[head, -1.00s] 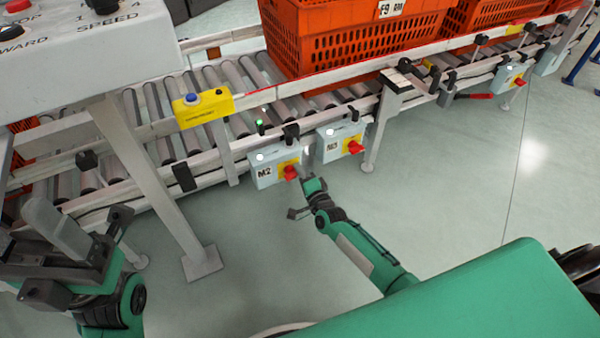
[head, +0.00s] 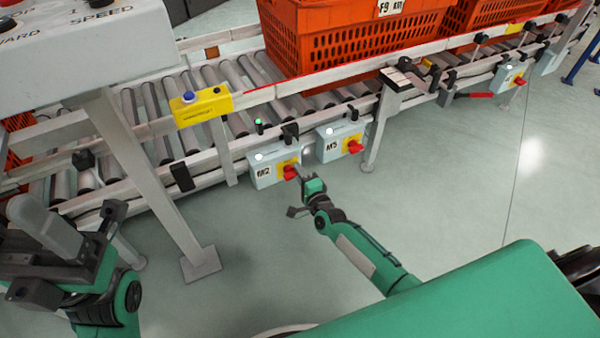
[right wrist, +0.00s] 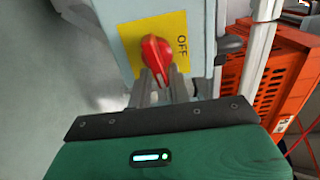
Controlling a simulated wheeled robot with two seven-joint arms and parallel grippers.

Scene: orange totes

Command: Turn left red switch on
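The left red switch (head: 290,173) is a red rotary knob on a yellow plate, on the grey box marked M2 (head: 264,173) under the conveyor rail. In the right wrist view the red knob (right wrist: 155,58) sits on the yellow plate (right wrist: 170,30), with the word OFF beside it. My right gripper (head: 300,172) is right in front of this knob. Its two grey fingers (right wrist: 160,88) are apart, with the knob's lower end between them; contact is unclear. My left gripper (head: 50,245) is at the lower left, away from the switches, and its opening is unclear.
A second box, M3 (head: 335,142), with another red knob (head: 354,146), is just right of M2. The roller conveyor (head: 215,90) carries orange totes (head: 350,45). A yellow button box (head: 203,104) is on the rail. A grey control panel (head: 90,55) stands at upper left.

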